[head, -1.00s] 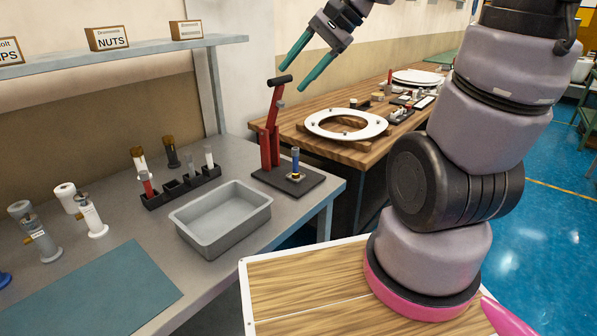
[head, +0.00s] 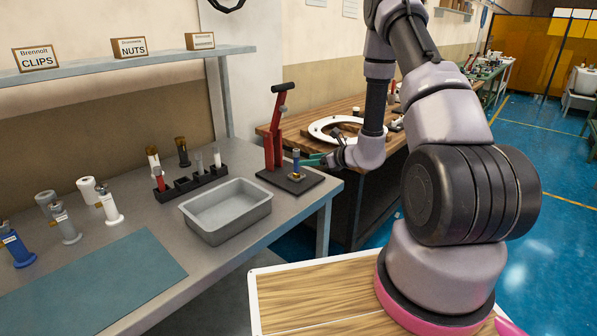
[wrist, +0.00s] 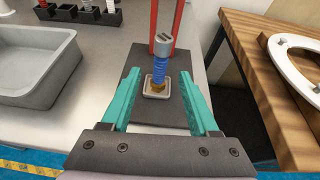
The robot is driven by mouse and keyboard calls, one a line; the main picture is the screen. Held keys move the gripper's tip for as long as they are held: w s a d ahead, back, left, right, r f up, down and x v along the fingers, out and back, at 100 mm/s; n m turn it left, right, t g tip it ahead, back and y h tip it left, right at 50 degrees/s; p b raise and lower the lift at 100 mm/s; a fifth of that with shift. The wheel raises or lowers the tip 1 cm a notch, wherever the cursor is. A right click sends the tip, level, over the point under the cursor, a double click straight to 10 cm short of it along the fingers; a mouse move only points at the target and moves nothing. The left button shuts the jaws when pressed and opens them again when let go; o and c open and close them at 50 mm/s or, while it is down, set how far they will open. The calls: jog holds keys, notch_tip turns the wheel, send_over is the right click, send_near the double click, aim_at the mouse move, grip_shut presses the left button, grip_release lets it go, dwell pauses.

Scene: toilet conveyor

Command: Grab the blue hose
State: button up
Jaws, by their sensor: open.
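The blue hose (head: 296,159) stands upright on the black base plate of the red press, at the right end of the grey bench. In the wrist view the blue hose (wrist: 159,70) has a grey fitting on top and a brass piece at its foot on a small square plate. My gripper (head: 311,161) is beside it, coming from the right. In the wrist view its teal fingers (wrist: 158,95) are open, one on each side of the hose's line, with the hose just beyond and between the tips. No contact shows.
The red press (head: 273,135) rises right behind the hose. A grey metal tray (head: 228,210) lies to the left, with a black rack (head: 190,184) of fittings behind it. A wooden table (head: 350,105) with a white toilet seat (head: 320,128) is to the right.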

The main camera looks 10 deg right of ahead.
aim_at(291, 175)
jog(key=shift+w+d+f+m+h, duration=0.1)
jog(key=shift+w+f+m+h, duration=0.05)
jog(key=shift+f, duration=0.35)
jog(key=shift+w+f+m+h, duration=0.15)
jog(key=shift+f, duration=0.35)
jog(key=x, duration=0.3)
jog(key=shift+w+f, duration=0.1)
jog(key=shift+w, duration=0.2)
jog(key=shift+s+a+x, duration=0.1)
jog(key=shift+a+x, duration=0.1)
jog(key=shift+x, duration=1.35)
jog(key=shift+s+a+x, duration=0.1)
jog(key=shift+a+x, duration=0.15)
jog(key=shift+x, duration=1.3)
jog(key=shift+r, duration=0.25)
grip_shut()
